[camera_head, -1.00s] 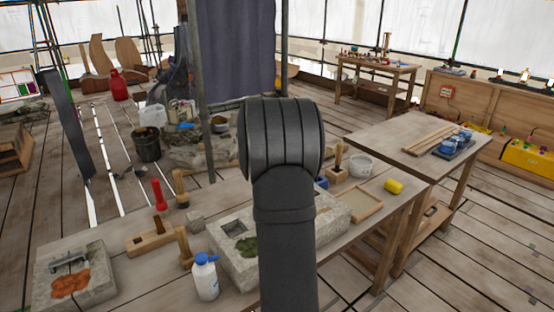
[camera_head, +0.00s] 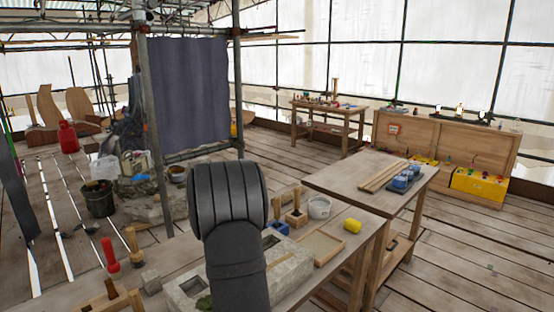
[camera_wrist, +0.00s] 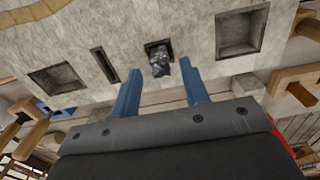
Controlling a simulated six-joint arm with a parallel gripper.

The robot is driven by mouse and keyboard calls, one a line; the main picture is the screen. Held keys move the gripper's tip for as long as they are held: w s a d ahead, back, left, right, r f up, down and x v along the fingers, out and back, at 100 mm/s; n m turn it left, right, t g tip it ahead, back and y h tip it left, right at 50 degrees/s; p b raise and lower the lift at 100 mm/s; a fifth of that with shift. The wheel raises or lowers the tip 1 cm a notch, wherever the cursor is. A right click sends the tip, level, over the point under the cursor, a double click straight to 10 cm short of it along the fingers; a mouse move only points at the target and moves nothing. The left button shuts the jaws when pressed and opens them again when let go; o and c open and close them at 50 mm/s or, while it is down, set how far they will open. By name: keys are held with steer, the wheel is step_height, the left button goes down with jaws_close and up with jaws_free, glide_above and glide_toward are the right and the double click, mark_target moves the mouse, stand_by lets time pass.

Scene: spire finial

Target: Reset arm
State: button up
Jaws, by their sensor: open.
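My gripper (camera_wrist: 162,92) shows in the wrist view as two blue fingers set wide apart, open, with nothing held between them. Beyond the fingertips is a pale stone block (camera_wrist: 110,45) with square recesses and a narrow slot. A small dark grey piece (camera_wrist: 160,62) sits at a small square recess, seen between the fingers and apart from them. In the head view my dark arm stands in front of the same stone block (camera_head: 290,265) on the bench and hides part of it. The fingers are not visible there.
Wooden-handled tools (camera_wrist: 285,82) lie beside the block in the wrist view. In the head view, a shallow wooden tray (camera_head: 322,247), a yellow cylinder (camera_head: 352,225) and a white bowl (camera_head: 319,207) are right of my arm. A red-handled tool (camera_head: 109,254) stands left.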

steer(key=shift+r, duration=0.25)
